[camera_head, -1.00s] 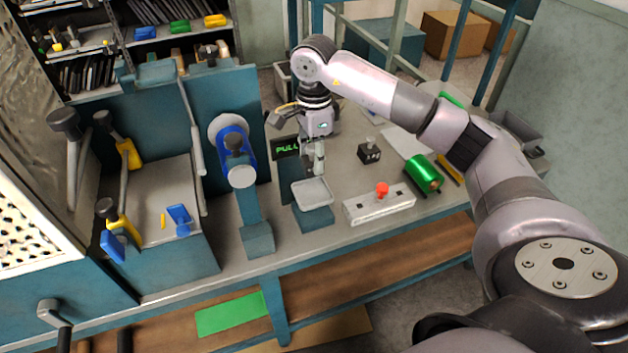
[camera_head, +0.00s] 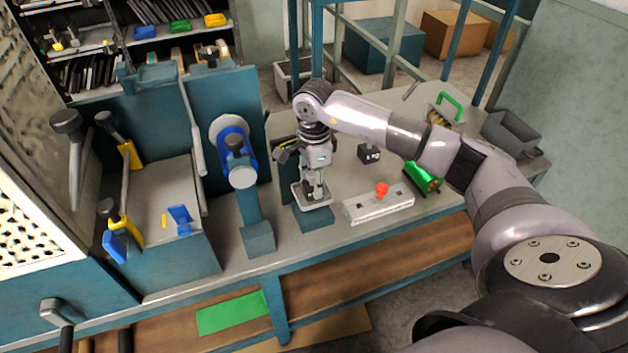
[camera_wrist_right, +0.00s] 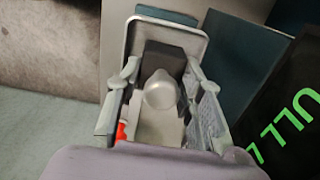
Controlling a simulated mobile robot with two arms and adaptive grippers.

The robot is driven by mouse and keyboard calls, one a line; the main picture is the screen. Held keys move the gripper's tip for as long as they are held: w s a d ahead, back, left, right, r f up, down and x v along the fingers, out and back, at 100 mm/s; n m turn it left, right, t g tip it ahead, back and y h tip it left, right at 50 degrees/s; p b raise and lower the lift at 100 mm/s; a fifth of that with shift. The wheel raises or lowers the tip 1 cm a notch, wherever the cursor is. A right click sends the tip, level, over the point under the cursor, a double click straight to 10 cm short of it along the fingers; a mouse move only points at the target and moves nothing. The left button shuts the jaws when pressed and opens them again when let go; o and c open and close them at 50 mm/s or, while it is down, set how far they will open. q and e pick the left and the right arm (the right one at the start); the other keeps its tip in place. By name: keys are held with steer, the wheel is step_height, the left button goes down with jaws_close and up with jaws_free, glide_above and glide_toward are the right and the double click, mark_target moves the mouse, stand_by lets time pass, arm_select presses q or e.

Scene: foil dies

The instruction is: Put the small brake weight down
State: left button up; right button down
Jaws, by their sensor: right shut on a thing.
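My right gripper (camera_head: 315,190) points down over the small grey tray (camera_head: 326,203) on a blue block at the bench front. In the right wrist view it is shut on the small brake weight (camera_wrist_right: 160,97), a grey metal piece with a rounded knob between the fingers. A dark block-shaped part shows just beyond the knob, inside the rim of the tray (camera_wrist_right: 143,22). I cannot tell whether the weight touches the tray. My left gripper is not in view.
A dark block (camera_head: 369,153) with a knob stands to the right. A white box with a red button (camera_head: 382,189) and a green roll (camera_head: 424,178) lie near the front edge. A blue-ringed post (camera_head: 240,175) stands left of the tray. A black display (camera_wrist_right: 285,115) shows green letters.

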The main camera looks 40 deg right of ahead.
steer(key=c, duration=1.1)
jaws_free()
steer(key=shift+r, duration=0.1)
step_height(320, 180, up, 12)
steer(key=shift+r+b, duration=0.1)
steer(key=shift+b, duration=0.45)
